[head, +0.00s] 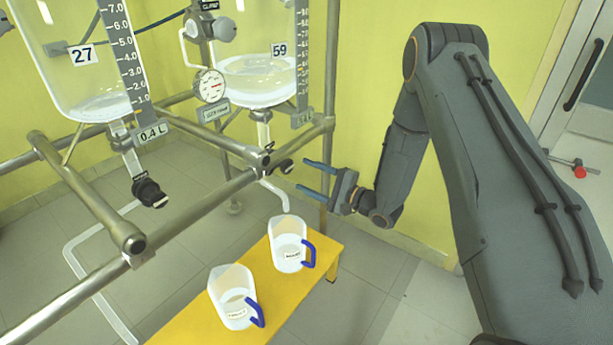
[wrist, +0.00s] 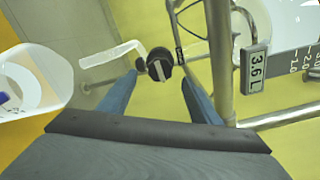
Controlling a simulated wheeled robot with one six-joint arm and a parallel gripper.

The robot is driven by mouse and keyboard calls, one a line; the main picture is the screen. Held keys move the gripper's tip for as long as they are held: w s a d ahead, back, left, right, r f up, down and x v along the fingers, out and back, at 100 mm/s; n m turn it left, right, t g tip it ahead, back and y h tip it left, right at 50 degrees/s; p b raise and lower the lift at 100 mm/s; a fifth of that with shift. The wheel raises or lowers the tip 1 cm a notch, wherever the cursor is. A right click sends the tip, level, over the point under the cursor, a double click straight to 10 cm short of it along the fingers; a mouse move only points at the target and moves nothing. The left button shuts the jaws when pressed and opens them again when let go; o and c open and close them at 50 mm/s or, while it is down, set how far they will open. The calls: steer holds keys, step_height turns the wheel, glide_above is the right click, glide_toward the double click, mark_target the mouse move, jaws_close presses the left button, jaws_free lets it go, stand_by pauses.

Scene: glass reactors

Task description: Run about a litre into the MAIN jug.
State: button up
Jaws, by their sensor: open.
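My gripper (head: 304,176) is open and empty, its blue fingers pointing at the black tap knob (head: 285,167) under glass vessel 59 (head: 255,85). In the wrist view the knob (wrist: 160,65) sits between and just beyond the fingertips, with no clear contact. A pale spout (head: 275,193) bends down over the rear jug (head: 287,232). The front jug (head: 230,287) stands nearer me. Both are clear-white with blue handles and labels too small to read. No stream shows from the spout.
Metal rails (head: 190,215) cross before the vessels. The jugs stand on a yellow bench (head: 185,327). A round gauge (head: 210,86) hangs between the vessels.

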mark_target(290, 167)
steer(key=shift+w+a+n+b, duration=0.65)
steer(key=shift+w+a+n, duration=0.4)
steer(key=shift+n, duration=2.55)
steer(key=shift+w+a+n+b, duration=0.75)
steer(key=shift+a+n, duration=0.45)
steer(key=shift+n, duration=2.4)
steer(key=shift+w+a+n+b, duration=0.55)
steer(key=shift+w+a+n, duration=0.5)
steer(key=shift+n, duration=2.55)
steer(key=shift+c, duration=0.4)
steer(key=shift+s, duration=0.1)
steer(key=c, duration=1)
